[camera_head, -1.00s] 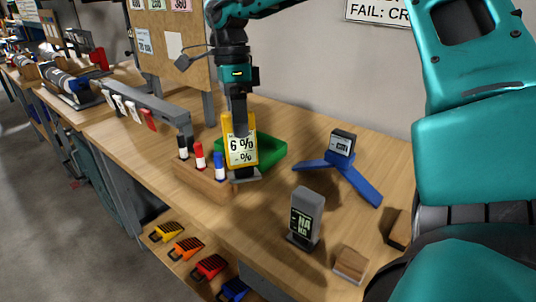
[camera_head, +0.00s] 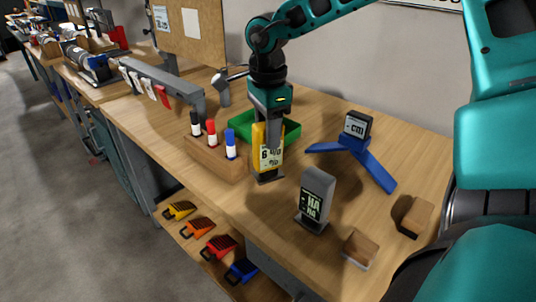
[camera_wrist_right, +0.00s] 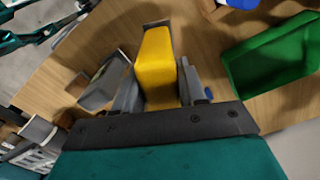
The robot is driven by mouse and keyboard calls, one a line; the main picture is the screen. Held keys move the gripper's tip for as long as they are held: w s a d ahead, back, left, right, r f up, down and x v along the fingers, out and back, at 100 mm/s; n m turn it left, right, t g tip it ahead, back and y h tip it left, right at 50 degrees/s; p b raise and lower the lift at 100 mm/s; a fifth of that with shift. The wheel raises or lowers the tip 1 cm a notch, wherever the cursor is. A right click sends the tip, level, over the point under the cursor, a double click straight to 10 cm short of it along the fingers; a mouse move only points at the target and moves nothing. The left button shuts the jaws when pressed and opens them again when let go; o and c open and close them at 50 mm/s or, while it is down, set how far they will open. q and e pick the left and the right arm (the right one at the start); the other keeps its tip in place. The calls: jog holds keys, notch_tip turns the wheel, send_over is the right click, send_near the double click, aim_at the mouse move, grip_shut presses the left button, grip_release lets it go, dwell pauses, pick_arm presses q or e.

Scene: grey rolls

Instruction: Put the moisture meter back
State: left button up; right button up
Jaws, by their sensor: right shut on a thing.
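The moisture meter (camera_head: 260,136) is yellow, with a pale display reading a "6" and "%" sign. My right gripper (camera_head: 270,138) is shut on it and holds it upright in front of the green tray. A dark grey piece (camera_head: 268,177) shows at its lower end; whether it touches the table cannot be told. In the right wrist view the yellow meter (camera_wrist_right: 160,60) sits between the two grey fingers (camera_wrist_right: 158,88), with a dark edge at its far end. My left gripper is not in view.
The green tray (camera_head: 291,131) is behind the meter. A wooden block (camera_head: 205,158) with three markers stands left. A grey device (camera_head: 317,197), a blue stand (camera_head: 375,168) with a display, and wooden blocks (camera_head: 360,249) (camera_head: 415,217) are to the right. Bare tabletop lies between them.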

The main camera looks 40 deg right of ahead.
aim_at(268, 153)
jog(key=shift+f, duration=2.85)
jog(key=shift+f+b, duration=0.15)
jog(key=shift+b, duration=0.25)
jog(key=o, duration=1.1)
jog(key=shift+c, duration=0.2)
notch_tip(268, 153, up, 12)
jog(key=shift+r+p, duration=0.2)
jog(key=shift+p, duration=0.4)
